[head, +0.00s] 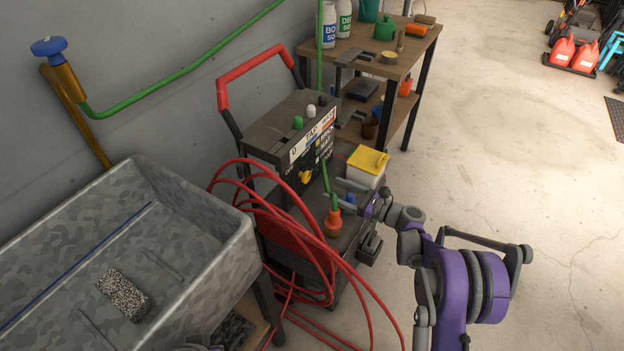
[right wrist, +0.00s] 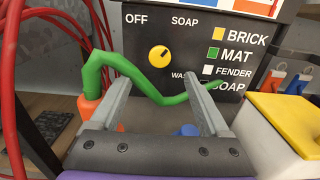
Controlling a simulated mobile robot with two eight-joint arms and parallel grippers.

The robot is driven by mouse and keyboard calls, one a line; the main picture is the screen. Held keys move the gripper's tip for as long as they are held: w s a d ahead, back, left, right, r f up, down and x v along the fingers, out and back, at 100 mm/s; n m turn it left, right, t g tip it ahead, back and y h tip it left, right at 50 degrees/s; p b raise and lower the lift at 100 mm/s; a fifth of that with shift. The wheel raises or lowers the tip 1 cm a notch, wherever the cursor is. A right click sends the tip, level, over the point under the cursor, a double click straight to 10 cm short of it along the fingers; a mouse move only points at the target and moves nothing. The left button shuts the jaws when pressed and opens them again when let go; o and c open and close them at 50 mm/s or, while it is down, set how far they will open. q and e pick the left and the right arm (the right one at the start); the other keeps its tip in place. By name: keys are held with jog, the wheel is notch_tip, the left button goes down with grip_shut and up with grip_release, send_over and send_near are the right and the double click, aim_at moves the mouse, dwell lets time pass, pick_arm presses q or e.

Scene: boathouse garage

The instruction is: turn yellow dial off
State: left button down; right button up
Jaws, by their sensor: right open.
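The yellow dial (head: 305,177) is on the dark front panel of the wash machine (head: 290,140). In the right wrist view the dial (right wrist: 159,55) sits among the words OFF, SOAP and a partly hidden WASH. OFF is at its upper left. A dark mark is on its face, seemingly toward the upper right. My right gripper (head: 334,191) is open and empty in front of the panel. In the right wrist view its fingertips (right wrist: 155,70) lie either side of and below the dial, apart from it. My left gripper is not in view.
A bent green tube (right wrist: 130,78) in an orange holder crosses low before the panel. Red hose (head: 262,215) loops left of the machine. A yellow-lidded box (head: 367,160) stands to the right. A grey sink (head: 235,240) is at left, a workbench (head: 420,40) behind.

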aim_at(308, 177)
jog(key=b+x, duration=0.1)
jog(key=x, duration=0.7)
jog(key=shift+w+a, duration=0.2)
jog(key=shift+a, duration=0.1)
grip_shut()
